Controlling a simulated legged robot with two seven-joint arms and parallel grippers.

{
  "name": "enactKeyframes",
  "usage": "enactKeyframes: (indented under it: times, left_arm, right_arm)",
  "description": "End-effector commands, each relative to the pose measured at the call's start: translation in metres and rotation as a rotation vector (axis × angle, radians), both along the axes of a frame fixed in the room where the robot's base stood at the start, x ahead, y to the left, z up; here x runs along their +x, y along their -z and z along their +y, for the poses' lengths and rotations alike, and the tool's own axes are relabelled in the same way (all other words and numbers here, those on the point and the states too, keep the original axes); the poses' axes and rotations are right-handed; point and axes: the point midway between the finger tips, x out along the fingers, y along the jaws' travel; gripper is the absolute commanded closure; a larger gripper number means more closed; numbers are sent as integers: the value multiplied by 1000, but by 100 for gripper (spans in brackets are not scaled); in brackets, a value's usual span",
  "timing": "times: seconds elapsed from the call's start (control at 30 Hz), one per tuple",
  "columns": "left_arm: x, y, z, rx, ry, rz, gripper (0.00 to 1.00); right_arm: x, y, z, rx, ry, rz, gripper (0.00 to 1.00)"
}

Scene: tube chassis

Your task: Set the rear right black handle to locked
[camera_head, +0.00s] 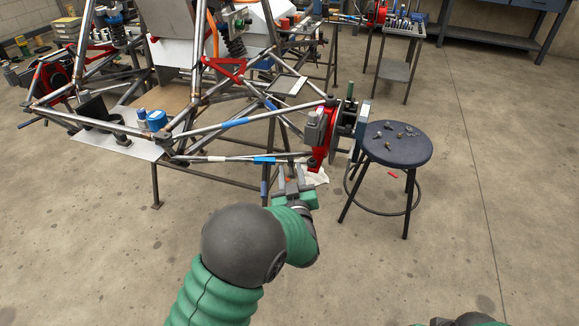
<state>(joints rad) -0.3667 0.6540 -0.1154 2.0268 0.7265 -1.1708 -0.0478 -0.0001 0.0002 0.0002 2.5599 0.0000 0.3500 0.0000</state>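The tube chassis (190,128) stands on a metal frame at the left and centre. Its near right corner carries a red upright (322,140) with a grey block and dark disc parts. I cannot make out a black handle for certain among these dark parts. My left gripper (294,172) is just below and left of the red upright, near the lower tubes. Its two grey fingers look apart, with nothing seen between them. Whether it touches a tube is unclear. A dark part of my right arm shows at the bottom edge; my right gripper is not seen.
A dark round stool (398,150) with several small metal parts on it stands right of the upright. A blue can (156,120) sits on the chassis plate. A workbench (500,25) is at the back right. The floor at the right is clear.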

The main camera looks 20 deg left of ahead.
Motion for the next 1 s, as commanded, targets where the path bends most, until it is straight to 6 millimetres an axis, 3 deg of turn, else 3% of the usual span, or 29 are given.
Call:
enactKeyframes:
  times: [0.13, 0.4, 1.0]
  left_arm:
    - [1, 1, 0, -1, 0, 1, 68]
    - [1, 1, 1, -3, 0, 1, 100]
    - [1, 1, 1, -2, 0, 1, 100]
  right_arm:
    - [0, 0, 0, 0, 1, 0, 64]
    - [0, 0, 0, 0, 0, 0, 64]
    - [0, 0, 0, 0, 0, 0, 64]
